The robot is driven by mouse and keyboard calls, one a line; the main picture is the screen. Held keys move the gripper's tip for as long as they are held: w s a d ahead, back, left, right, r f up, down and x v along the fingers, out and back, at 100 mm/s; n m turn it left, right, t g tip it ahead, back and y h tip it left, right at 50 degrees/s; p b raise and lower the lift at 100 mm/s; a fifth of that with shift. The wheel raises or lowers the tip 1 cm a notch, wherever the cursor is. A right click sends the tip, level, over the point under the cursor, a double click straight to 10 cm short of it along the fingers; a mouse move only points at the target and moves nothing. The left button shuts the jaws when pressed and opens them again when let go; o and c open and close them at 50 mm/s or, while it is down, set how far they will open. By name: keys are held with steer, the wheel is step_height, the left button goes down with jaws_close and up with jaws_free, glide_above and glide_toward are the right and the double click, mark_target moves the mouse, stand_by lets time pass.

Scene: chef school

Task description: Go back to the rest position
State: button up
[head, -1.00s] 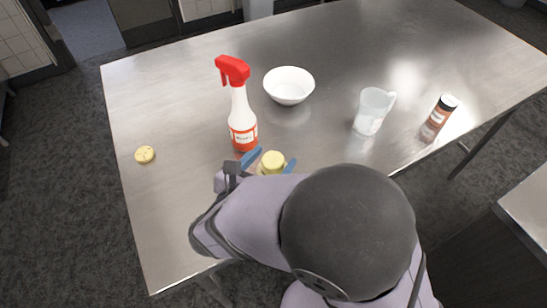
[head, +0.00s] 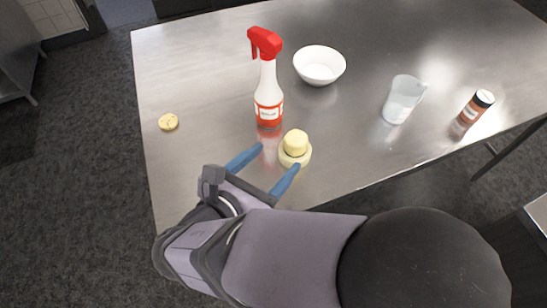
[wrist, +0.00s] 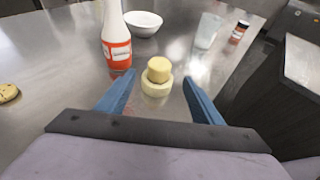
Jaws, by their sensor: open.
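My gripper (head: 279,162) is open, with its two blue fingers apart and nothing held between them. It is low over the front part of the steel table (head: 190,75). Just beyond the fingertips stands a pale yellow stack, a narrower round piece (head: 296,142) on a wider, paler round piece (head: 293,157). In the wrist view the stack (wrist: 157,76) stands ahead of the open fingers (wrist: 158,88), apart from them. My forearm covers the table's near edge in the head view.
A spray bottle (head: 268,90) with a red top stands close behind the stack. A white bowl (head: 319,66) is behind it. A clear jug (head: 402,100) and a spice jar (head: 475,108) stand to the right. A cookie (head: 168,122) lies at the left.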

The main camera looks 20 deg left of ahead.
steer(key=w+d+m+g+h, duration=0.1)
steer(key=d, duration=0.1)
steer(key=w+d+f+m+g+h, duration=0.1)
steer(key=d+m, duration=0.1)
steer(key=d, duration=0.1)
steer(key=w+d+f+m+h, duration=0.1)
steer(key=w+d+m, duration=0.1)
steer(key=d, duration=0.1)
steer(key=shift+d+f+g, duration=0.15)
steer(key=shift+g, duration=0.25)
steer(key=d+m+g, duration=0.1)
steer(key=d, duration=0.1)
steer(key=d+f+m+g+h, duration=0.1)
steer(key=d+m, duration=0.1)
steer(key=w+d+f+m+g+p, duration=0.1)
steer(key=d, duration=0.1)
steer(key=shift+d+f+m+h, duration=0.2)
steer(key=shift+d+m+h, duration=0.1)
steer(key=shift+d+h, duration=0.1)
steer(key=s+d+f+m+g+y+p, duration=0.1)
steer(key=d+f+m+g+y, duration=0.1)
steer(key=d+m, duration=0.5)
steer(key=s+d+f+m+g+y+p, duration=0.1)
steer(key=d+m+g+y, duration=0.3)
steer(key=m, duration=1.3)
steer(key=s+d+f+g, duration=0.1)
steer(key=d, duration=0.2)
steer(key=shift+d+f+m+y, duration=0.3)
steer(key=shift+d+f+m, duration=0.05)
steer(key=shift+m, duration=0.05)
